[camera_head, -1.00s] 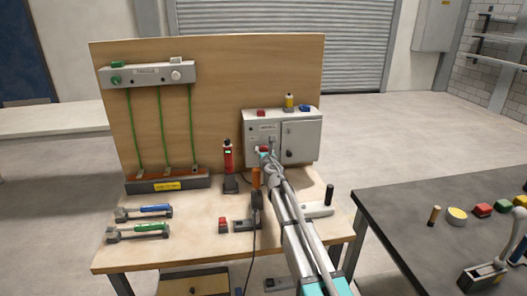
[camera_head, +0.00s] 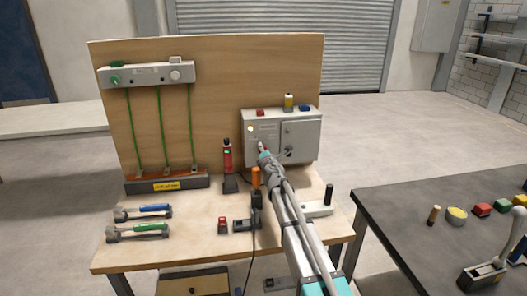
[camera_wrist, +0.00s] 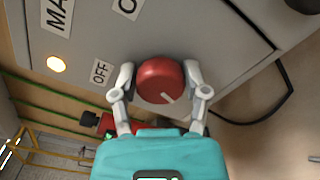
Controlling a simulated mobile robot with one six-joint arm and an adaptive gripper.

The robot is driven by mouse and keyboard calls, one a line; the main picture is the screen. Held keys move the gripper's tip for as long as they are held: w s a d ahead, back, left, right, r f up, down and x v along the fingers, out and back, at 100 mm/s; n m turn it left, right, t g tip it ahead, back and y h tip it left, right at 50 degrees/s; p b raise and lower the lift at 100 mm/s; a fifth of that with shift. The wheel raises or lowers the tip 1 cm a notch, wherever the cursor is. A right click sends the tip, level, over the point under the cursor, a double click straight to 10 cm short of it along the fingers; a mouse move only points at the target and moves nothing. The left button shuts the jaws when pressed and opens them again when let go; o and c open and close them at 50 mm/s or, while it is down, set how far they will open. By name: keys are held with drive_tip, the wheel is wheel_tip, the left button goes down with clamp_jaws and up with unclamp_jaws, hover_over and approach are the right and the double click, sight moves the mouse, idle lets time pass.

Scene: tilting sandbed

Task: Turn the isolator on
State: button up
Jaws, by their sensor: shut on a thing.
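The isolator's round red knob (camera_wrist: 160,78) sits on the front of a grey box (camera_head: 263,119) on the bench. My gripper (camera_head: 263,151) is shut on this knob, with one finger on each side of it in the wrist view. A white mark on the knob points to the lower right in that view. An OFF label (camera_wrist: 102,72) is to the left of the knob, and another label (camera_wrist: 128,7), partly cut off, is above it. A lamp (camera_wrist: 57,65) on the box glows yellow; it also shows in the head view (camera_head: 250,129).
The box's door (camera_head: 301,142) is closed. Red, yellow and blue items stand on its top. A red-and-black tool (camera_head: 227,158) stands left of my gripper, and a dark cable hangs nearby. A dark table (camera_head: 385,215) stands at the right.

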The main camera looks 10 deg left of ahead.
drive_tip(key=shift+m, duration=1.4)
drive_tip(key=o, duration=1.1)
drive_tip(key=shift+o, duration=0.2)
